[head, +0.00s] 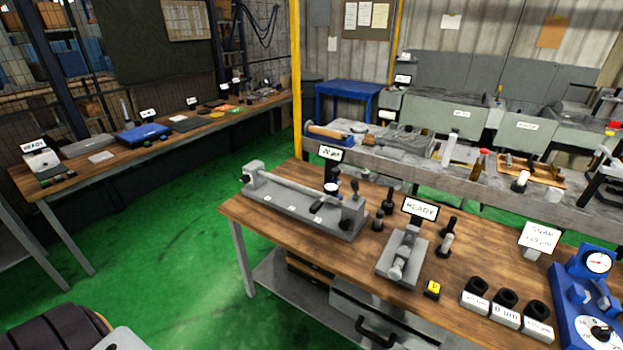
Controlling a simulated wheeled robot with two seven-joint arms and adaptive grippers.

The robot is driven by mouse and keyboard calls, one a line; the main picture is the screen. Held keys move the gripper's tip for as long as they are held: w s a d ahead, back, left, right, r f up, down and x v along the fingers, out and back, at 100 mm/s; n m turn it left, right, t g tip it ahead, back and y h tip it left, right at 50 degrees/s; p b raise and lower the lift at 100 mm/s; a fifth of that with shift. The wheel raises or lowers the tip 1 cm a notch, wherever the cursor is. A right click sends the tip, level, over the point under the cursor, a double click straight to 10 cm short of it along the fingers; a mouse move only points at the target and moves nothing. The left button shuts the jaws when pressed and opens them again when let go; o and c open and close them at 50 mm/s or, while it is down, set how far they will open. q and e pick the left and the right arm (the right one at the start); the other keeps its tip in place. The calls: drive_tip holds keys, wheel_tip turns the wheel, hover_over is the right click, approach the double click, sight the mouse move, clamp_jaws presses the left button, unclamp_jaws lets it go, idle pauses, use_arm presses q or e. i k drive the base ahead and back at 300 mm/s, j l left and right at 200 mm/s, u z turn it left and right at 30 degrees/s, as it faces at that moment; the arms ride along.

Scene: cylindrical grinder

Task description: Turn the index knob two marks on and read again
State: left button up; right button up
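A blue stand (571,300) is at the right edge of the wooden bench, partly cut off by the picture. It carries a round white dial gauge (598,262); its reading is too small to make out. Low on the stand is a white marked disc with a black knob (601,333), which looks like the index knob. The disc is cut off at the bottom right, and its mark setting cannot be read. Neither of my grippers is in view.
A white sign (540,238) stands near the blue stand. Green floor lies left.

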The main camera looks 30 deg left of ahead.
sight(245, 179)
drive_tip(key=u, duration=1.45)
drive_tip(key=i+j+u, duration=0.15)
drive_tip(key=i+j, duration=0.15)
